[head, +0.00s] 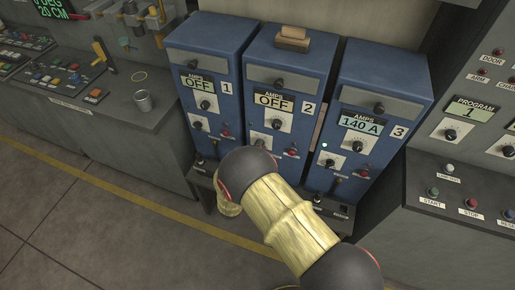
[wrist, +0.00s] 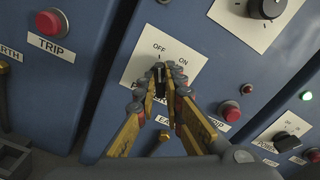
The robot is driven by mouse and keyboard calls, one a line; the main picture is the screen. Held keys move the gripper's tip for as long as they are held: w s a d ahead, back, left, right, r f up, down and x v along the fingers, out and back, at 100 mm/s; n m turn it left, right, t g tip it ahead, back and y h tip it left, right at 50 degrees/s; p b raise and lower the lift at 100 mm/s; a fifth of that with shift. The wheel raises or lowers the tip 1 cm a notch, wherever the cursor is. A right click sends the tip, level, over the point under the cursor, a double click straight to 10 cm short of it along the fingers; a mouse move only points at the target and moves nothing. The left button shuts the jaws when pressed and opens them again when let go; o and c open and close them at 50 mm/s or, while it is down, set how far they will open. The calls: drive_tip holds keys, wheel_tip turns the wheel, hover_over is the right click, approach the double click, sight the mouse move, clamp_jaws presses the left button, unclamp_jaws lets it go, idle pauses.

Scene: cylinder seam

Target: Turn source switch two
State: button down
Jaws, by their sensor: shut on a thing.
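Source two is the middle blue cabinet (head: 285,75) in the head view, and its amps display (head: 273,102) reads OFF. In the wrist view, its small black switch (wrist: 158,70) sits on a white plate (wrist: 188,66) marked OFF at left and ON at right. My gripper (wrist: 160,82) is shut on this switch, with a yellow finger on each side. The fingers cover much of the knob, so I cannot tell exactly where it points.
Source one (head: 208,60) stands left, reading OFF. Source three (head: 385,75) stands right, reading 140 A with a green lamp (wrist: 306,96) lit. Red trip buttons (wrist: 228,110) and a larger dial (wrist: 268,6) are close to my gripper. A metal cup (head: 142,100) stands on the left bench.

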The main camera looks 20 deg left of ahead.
drive_tip(key=c, duration=2)
unclamp_jaws()
drive_tip(key=shift+o, duration=0.5)
drive_tip(key=s+a, duration=0.1)
drive_tip(key=s, duration=1.1)
drive_tip(key=shift+f, duration=0.1)
